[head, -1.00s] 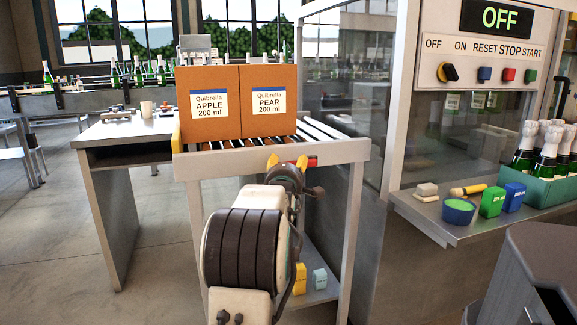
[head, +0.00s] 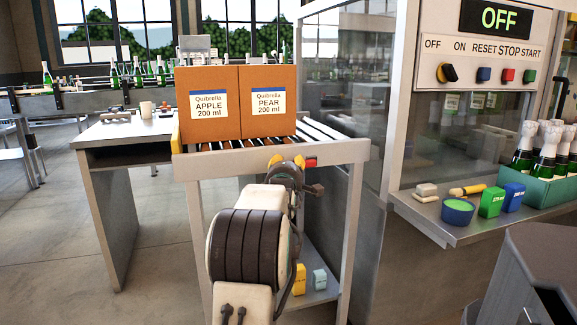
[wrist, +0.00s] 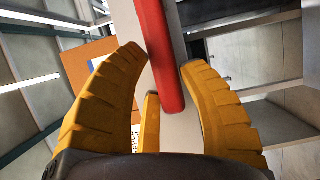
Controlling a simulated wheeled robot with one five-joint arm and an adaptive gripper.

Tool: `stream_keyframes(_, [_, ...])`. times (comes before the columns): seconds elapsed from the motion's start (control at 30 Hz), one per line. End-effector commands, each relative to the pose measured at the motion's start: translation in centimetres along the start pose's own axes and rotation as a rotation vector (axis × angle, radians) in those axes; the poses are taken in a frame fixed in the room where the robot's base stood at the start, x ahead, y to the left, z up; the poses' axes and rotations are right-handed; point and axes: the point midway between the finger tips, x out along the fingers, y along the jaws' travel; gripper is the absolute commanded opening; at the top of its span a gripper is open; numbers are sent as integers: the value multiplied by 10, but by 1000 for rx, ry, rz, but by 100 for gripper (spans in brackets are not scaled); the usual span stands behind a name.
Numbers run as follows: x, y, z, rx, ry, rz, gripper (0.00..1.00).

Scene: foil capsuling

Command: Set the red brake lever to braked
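The red brake lever (wrist: 158,55) is a rounded red bar in the wrist view. Its end lies between the yellow fingers of my gripper (wrist: 166,62). Gaps show on both sides of the lever, so the fingers are open around it and not clamped. In the head view, my gripper (head: 288,161) is at the front rail of the roller table, and a small red part of the lever (head: 310,163) shows just right of the fingertips. The rest of the lever is hidden there by the gripper and arm.
Two orange cartons, APPLE (head: 209,104) and PEAR (head: 268,102), stand on the roller table (head: 330,151) behind my gripper. A shelf (head: 425,215) at the right holds a blue bowl, small boxes and a green crate of bottles. The control panel display (head: 496,18) reads OFF.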

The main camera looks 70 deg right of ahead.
Motion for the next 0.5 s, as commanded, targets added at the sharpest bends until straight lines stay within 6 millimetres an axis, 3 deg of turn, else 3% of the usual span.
stream_keyframes(0.37, [0, 0, 0, 0, 0, 1, 2])
stream_keyframes(0.5, [0, 0, 0, -1, 0, 2, 0])
